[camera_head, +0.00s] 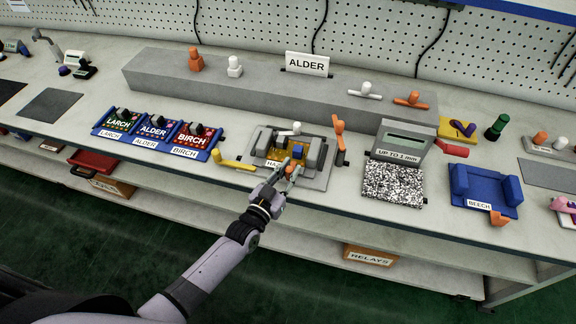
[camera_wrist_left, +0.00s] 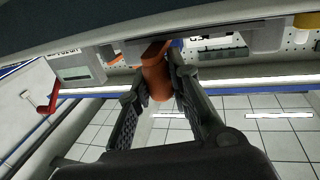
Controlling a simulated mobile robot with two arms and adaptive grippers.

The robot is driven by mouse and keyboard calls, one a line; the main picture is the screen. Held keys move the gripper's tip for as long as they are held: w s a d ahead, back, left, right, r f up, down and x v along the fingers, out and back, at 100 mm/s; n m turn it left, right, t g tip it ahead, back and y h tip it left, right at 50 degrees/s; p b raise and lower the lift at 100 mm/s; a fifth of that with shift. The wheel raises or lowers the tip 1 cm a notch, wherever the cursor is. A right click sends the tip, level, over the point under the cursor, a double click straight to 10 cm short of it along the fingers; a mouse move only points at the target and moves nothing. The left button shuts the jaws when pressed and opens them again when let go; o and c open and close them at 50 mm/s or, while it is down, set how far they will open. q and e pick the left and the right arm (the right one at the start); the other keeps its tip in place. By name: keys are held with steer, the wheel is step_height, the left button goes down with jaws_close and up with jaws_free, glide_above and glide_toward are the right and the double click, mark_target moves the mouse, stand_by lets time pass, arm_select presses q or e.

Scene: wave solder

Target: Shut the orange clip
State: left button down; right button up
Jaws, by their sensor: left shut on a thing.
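The fixture (camera_head: 318,182) labelled "HAZ…", the rest of its label covered, is grey and stands at the front of the bench. My left gripper (camera_head: 285,175) is at its front edge, shut on the orange clip (camera_head: 291,169). In the left wrist view the clip (camera_wrist_left: 157,80) is a rounded orange handle between the two fingers (camera_wrist_left: 160,88). My fingers hide part of it in the head view, and I cannot tell how far it is turned. My right gripper is not in view.
A tall orange lever (camera_head: 339,135) stands at the fixture's right, a white lever (camera_head: 291,130) behind and a yellow lever (camera_head: 234,162) at its left. The gauge block (camera_head: 405,142) stands further right. Three blue trays (camera_head: 188,150) sit left. A grey ledge (camera_head: 230,95) runs behind.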

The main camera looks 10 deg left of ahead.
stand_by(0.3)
arm_select(q)
steer(key=c, duration=1.5)
jaws_free()
steer(key=shift+o, duration=0.2)
steer(key=v, duration=1.2)
